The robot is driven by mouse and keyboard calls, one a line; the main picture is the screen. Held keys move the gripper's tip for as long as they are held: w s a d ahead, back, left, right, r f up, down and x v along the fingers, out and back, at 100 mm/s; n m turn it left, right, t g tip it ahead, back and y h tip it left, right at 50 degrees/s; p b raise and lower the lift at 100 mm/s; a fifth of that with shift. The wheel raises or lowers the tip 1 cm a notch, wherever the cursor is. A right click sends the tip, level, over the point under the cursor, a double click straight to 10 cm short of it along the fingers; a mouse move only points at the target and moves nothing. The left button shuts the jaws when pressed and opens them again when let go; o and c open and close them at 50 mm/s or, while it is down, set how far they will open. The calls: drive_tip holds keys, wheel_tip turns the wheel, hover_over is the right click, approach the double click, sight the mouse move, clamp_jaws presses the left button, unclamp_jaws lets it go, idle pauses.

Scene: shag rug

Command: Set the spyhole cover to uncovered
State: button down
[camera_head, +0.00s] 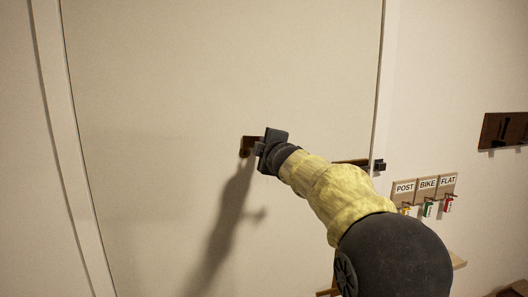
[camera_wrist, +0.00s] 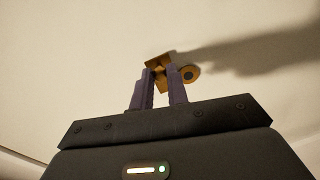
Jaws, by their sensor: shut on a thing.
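The spyhole cover (camera_wrist: 160,59) is a small brass-coloured piece on the pale door, in the wrist view. My gripper (camera_wrist: 160,75) has its two purple fingers shut on part of it. A round brass piece with a dark centre (camera_wrist: 188,75) shows just right of the fingers; I cannot tell for sure whether it is the spyhole itself. In the head view my gripper (camera_head: 265,150) is at the door, beside a small brown fitting (camera_head: 248,146). My wrist hides most of the contact there.
The pale door (camera_head: 150,100) fills the middle of the head view. A dark latch (camera_head: 379,165) sits at its right edge. Right of it are a key rack (camera_head: 428,187) labelled POST, BIKE and FLAT, and a dark wall board (camera_head: 503,130).

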drive_tip(key=shift+a+r+n, duration=0.15)
drive_tip(key=shift+r+n, duration=0.1)
drive_tip(key=shift+n, duration=0.45)
drive_tip(key=c, duration=1.5)
unclamp_jaws()
drive_tip(key=shift+s, duration=0.1)
drive_tip(key=shift+o, duration=0.7)
drive_tip(key=shift+s, duration=0.1)
drive_tip(key=b+v, duration=0.2)
drive_tip(key=v, duration=1.5)
drive_tip(key=shift+s+r, duration=0.15)
drive_tip(key=shift+s, duration=0.05)
